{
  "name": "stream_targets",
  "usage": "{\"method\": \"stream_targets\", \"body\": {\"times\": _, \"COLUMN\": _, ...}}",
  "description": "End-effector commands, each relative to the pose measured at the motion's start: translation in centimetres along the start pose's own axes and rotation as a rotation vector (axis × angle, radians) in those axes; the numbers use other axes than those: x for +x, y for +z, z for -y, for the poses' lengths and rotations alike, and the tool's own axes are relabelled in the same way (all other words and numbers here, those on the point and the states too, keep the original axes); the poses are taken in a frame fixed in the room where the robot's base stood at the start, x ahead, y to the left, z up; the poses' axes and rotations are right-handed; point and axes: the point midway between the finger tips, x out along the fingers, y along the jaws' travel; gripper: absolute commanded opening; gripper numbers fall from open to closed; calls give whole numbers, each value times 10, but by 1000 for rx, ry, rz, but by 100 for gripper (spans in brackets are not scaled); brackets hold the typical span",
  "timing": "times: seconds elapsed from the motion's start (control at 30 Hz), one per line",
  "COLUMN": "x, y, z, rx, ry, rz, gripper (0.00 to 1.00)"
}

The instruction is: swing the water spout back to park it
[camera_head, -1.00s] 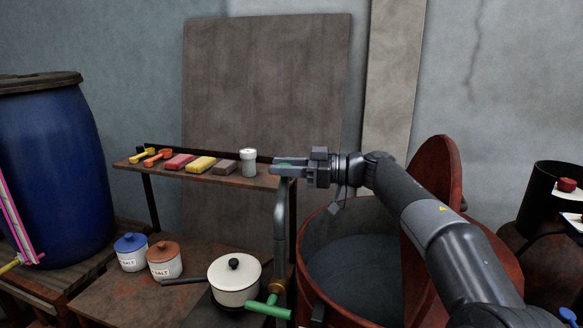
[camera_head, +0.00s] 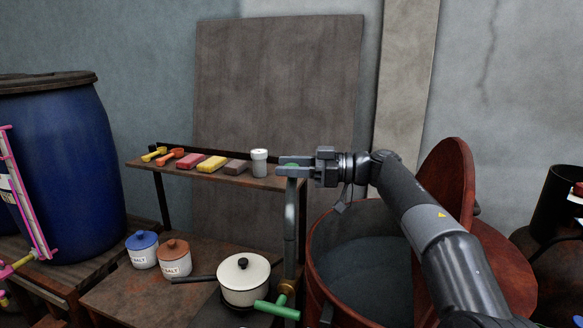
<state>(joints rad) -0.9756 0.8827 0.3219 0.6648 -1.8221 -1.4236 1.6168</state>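The water spout (camera_head: 290,225) is a grey upright pipe that rises between the low bench and the red vat (camera_head: 318,262). A green-handled valve (camera_head: 278,309) sits at its lower end. My gripper (camera_head: 292,167) points left at the top of the pipe, with its fingers on either side of a small green part there. The fingers look closed around this top end, but the exact contact is too small to tell. The spout's outlet is hidden behind the gripper or seen end-on.
A shelf (camera_head: 140,164) left of the gripper holds scoops, coloured bars and a white shaker (camera_head: 259,163). Below are two salt jars (camera_head: 175,259) and a lidded pot (camera_head: 244,280). A blue barrel (camera_head: 70,165) stands far left. The vat's raised red lid (camera_head: 452,195) is beside my arm.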

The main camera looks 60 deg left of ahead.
Motion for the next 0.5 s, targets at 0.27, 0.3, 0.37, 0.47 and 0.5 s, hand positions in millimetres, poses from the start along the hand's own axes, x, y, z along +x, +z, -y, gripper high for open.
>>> {"method": "stream_targets", "body": {"times": 0.27, "x": -1, "y": 1, "z": 0, "rx": 1, "ry": 1, "rz": 2, "gripper": 53}}
{"method": "stream_targets", "body": {"times": 0.3, "x": -2, "y": 1, "z": 0, "rx": 1, "ry": 1, "rz": 2, "gripper": 53}}
{"method": "stream_targets", "body": {"times": 0.37, "x": -4, "y": 2, "z": -1, "rx": 1, "ry": 2, "rz": 3, "gripper": 53}}
{"method": "stream_targets", "body": {"times": 0.47, "x": -14, "y": 2, "z": -1, "rx": 2, "ry": 3, "rz": 2, "gripper": 53}}
{"method": "stream_targets", "body": {"times": 0.5, "x": -20, "y": 1, "z": -1, "rx": 2, "ry": 2, "rz": 2, "gripper": 53}}
